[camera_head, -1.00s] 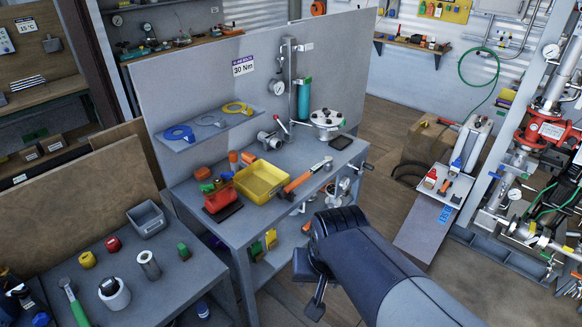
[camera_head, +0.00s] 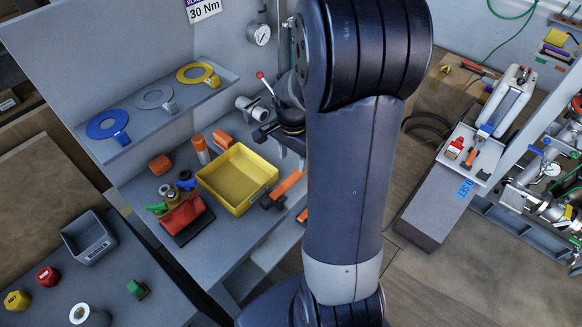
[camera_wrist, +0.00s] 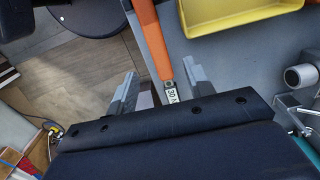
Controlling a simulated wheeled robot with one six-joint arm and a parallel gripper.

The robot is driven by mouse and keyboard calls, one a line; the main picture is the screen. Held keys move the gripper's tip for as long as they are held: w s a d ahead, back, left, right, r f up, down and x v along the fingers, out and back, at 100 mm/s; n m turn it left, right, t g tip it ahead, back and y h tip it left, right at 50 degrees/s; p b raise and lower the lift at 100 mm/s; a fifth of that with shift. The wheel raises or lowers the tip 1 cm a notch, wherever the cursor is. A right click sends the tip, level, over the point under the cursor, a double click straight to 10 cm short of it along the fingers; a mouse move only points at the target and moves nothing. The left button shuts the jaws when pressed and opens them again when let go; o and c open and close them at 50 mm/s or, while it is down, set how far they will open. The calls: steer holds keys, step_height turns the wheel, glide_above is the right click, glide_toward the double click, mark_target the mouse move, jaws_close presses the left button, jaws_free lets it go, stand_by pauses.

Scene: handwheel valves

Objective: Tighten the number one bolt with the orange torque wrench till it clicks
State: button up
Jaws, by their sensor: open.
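The orange torque wrench (camera_head: 289,184) lies on the grey bench beside the yellow tray, partly hidden by my arm in the head view. My gripper (camera_wrist: 160,72) is open, with one finger on either side of the wrench in the picture. Whether the fingers are level with the wrench or above it, I cannot tell. No bolt marked number one is visible now. My arm covers the part of the bench where the round flanged fitting stood.
The yellow tray (camera_head: 238,178) stands next to the wrench, with a red-and-black item (camera_head: 184,216) to its left. A shelf (camera_head: 160,115) above holds blue, grey and yellow rings. A 30 Nm sign (camera_head: 203,10) and a gauge (camera_head: 259,34) are on the back panel.

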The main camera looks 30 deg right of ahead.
mark_target(294, 176)
steer(key=shift+d+f+p, duration=0.2)
steer(key=shift+f+p, duration=0.55)
steer(key=shift+f, duration=3.8)
steer(key=shift+c, duration=0.2)
jaws_close()
